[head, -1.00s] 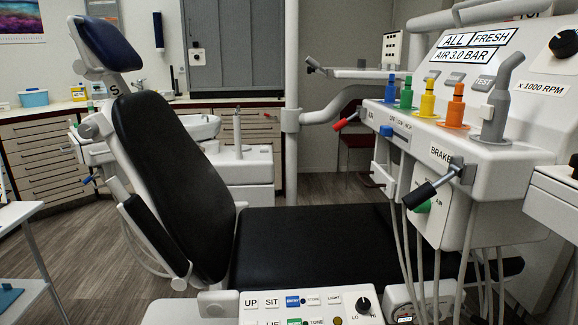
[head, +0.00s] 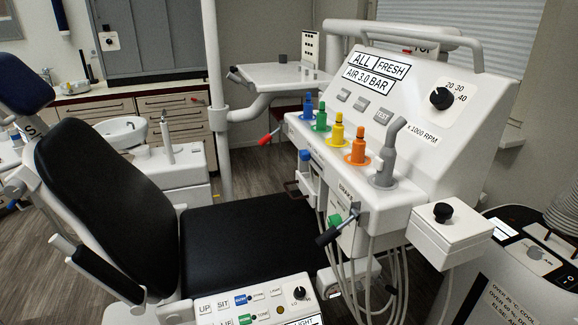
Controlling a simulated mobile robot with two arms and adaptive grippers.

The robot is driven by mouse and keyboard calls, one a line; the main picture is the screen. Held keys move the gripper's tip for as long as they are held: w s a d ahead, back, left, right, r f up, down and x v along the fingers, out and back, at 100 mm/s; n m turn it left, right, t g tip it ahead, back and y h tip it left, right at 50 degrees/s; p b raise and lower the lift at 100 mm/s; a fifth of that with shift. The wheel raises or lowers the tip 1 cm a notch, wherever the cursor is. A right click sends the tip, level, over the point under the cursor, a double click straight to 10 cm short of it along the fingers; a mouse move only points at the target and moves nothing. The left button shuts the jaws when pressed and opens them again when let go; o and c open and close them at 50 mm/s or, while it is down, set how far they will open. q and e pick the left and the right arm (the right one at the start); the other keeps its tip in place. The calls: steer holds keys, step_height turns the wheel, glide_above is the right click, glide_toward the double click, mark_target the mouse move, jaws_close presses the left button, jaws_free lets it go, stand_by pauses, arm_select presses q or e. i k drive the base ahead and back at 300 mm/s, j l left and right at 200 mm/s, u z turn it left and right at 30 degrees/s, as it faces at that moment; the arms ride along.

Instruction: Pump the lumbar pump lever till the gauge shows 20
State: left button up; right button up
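Neither of my grippers shows in the head view. I cannot pick out a lever labelled as the lumbar pump or its gauge. The black dental chair (head: 110,205) stands at left, with its seat (head: 240,245) reaching toward the delivery unit. A red-handled lever (head: 268,138) sits at the unit's far left end. A white box (head: 352,283) is partly visible beyond the seat's right edge, and its face cannot be read.
The white delivery unit (head: 400,125) carries coloured handpieces and a black RPM knob (head: 441,98). A chair control panel (head: 258,300) is at the bottom. A small box with a black knob (head: 443,212) juts out at right, above a white machine (head: 520,270). Floor is open at left.

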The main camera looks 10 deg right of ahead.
mark_target(392, 290)
steer(key=z, duration=1.2)
